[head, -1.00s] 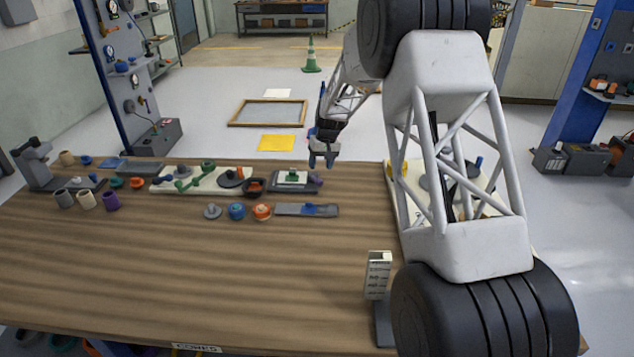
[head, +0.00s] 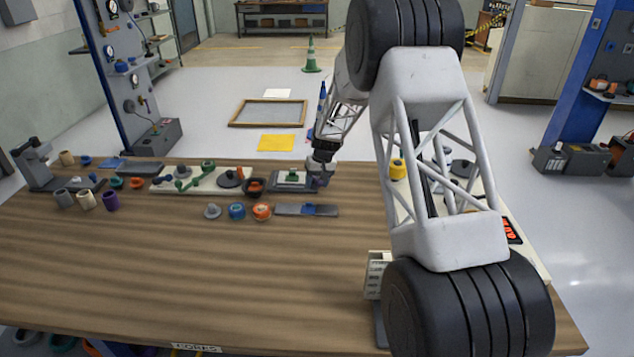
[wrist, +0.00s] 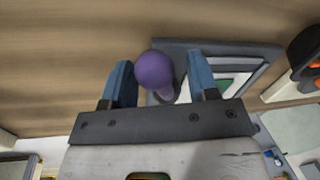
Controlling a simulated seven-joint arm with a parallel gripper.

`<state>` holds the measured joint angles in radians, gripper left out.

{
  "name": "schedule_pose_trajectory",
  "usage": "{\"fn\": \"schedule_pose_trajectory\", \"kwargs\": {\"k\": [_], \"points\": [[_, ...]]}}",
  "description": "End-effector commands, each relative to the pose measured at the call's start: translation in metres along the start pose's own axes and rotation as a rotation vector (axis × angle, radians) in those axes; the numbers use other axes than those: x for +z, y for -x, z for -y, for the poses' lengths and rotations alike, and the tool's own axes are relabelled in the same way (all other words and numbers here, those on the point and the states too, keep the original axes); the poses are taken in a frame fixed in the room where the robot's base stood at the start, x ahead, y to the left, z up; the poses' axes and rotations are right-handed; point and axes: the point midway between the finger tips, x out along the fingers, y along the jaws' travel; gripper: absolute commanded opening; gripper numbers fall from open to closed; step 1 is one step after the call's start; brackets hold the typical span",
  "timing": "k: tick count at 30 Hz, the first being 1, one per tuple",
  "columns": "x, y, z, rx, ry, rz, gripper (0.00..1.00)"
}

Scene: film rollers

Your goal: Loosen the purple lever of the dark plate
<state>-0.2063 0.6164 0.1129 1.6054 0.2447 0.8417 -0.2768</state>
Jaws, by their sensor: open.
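The dark plate (head: 288,187) lies near the far edge of the table, with a light pad and a green part on it. In the wrist view its dark frame (wrist: 262,50) shows behind my right finger. The purple lever (wrist: 155,70), with a round knob, sits between the fingers of my gripper (wrist: 160,85), nearer the left one. In the head view my gripper (head: 320,177) is down at the right end of the plate and hides most of the lever. The jaws are open, one finger on each side of the knob; I cannot tell whether either touches.
A grey bar with a blue slider (head: 308,210) lies in front of the plate. Orange (head: 262,211) and blue (head: 237,211) round parts stand left of it. The front of the table is clear.

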Motion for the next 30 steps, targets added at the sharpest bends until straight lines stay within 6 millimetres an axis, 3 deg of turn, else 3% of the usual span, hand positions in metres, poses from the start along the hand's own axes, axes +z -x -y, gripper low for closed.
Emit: {"fn": "schedule_pose_trajectory", "kwargs": {"k": [5, 15, 30], "points": [[0.0001, 0.0000, 0.0001, 0.000, 0.000, 0.000, 0.51], [0.0002, 0.0000, 0.0001, 0.000, 0.000, 0.001, 0.00], [0.0002, 0.0006, -0.0031, -0.001, 0.060, 0.013, 0.00]]}}
